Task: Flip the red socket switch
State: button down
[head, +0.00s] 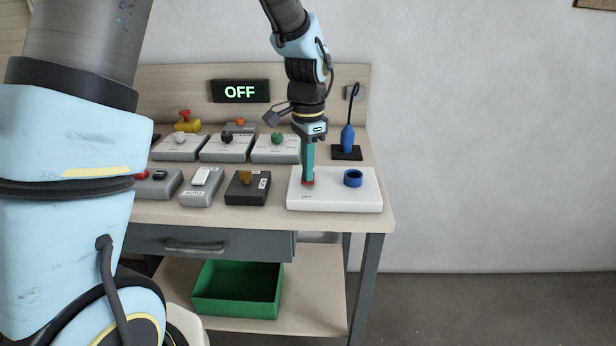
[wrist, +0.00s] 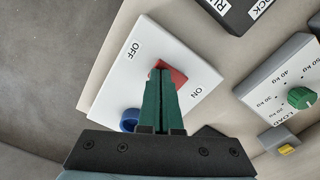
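The white socket plate (head: 335,201) lies on the front right of the bench and carries the red switch (head: 305,184) and a round blue socket (head: 353,178). In the wrist view the red switch (wrist: 178,73) sits between the OFF label and the ON label. My gripper (head: 308,181) points down with its green fingers at the switch. In the wrist view my gripper (wrist: 162,73) has its fingers closed together, with nothing seen between them. The fingers hide part of the red switch; its tilt and whether they touch it are hard to tell.
A display (head: 240,91) on the back panel reads OFF. A blue plug (head: 347,138) stands behind the plate. A green bin (head: 237,304) rests on the lower shelf.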

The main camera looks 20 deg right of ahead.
jog(key=shift+f, duration=0.15)
notch_tip(320, 180, up, 7)
jog(key=p, duration=0.6)
dwell(0.3)
dwell(0.4)
jog(key=s+a+n, duration=0.2)
jog(key=a+n, duration=0.6)
jog(key=a, duration=0.7)
jog(key=s+a+r+n+t, duration=0.1)
jog(key=s+a+n, duration=0.1)
jog(key=a+n, duration=0.6)
jog(key=a, duration=0.7)
jog(key=shift+t, duration=0.3)
